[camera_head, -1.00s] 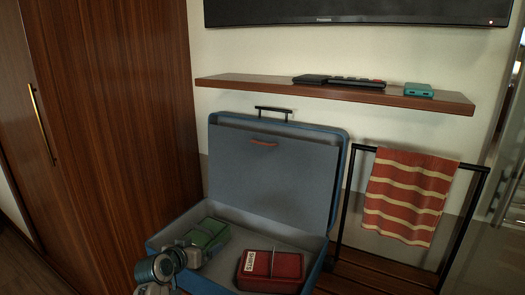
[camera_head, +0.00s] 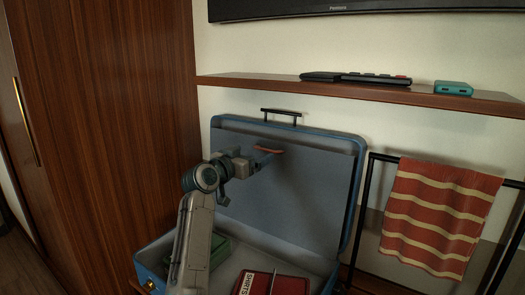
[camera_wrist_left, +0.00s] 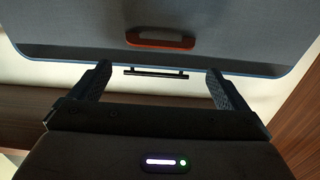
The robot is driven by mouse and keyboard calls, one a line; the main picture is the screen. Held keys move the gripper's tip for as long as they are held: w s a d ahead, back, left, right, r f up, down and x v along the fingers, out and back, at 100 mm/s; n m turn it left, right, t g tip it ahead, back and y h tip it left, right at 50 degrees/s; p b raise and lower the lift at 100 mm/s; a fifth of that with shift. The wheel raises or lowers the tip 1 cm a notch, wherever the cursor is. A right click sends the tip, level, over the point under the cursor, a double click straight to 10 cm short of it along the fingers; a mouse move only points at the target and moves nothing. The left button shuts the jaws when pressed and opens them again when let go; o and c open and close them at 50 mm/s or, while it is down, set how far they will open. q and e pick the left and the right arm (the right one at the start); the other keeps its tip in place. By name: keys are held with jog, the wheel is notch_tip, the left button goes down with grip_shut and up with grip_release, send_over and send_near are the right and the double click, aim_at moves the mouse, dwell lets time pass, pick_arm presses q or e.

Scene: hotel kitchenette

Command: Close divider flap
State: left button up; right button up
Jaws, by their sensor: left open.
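The divider flap (camera_head: 312,185) is a grey panel standing up against the inside of the open blue suitcase's lid (camera_head: 347,215). It carries an orange-red pull tab (camera_head: 269,150) near its top edge. My left gripper (camera_head: 256,163) is raised in front of the flap, close to the tab and just below it in the head view. In the left wrist view, its two fingers (camera_wrist_left: 158,78) are spread with nothing between them. The pull tab (camera_wrist_left: 160,40) shows beyond the fingertips on the grey flap (camera_wrist_left: 235,38). My right gripper is not in view.
A red case labelled SHIRTS (camera_head: 290,284) and a green case (camera_head: 218,250) lie in the suitcase base. A wooden shelf (camera_head: 365,92) is above the lid. A striped towel (camera_head: 440,215) hangs at right; a wooden wardrobe (camera_head: 110,120) stands at left.

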pick_arm(q)
jog(key=x, duration=0.6)
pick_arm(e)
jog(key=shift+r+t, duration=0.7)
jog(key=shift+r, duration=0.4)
pick_arm(q)
jog(key=shift+d, duration=0.1)
jog(key=shift+f, duration=0.1)
jog(key=c, duration=1.4)
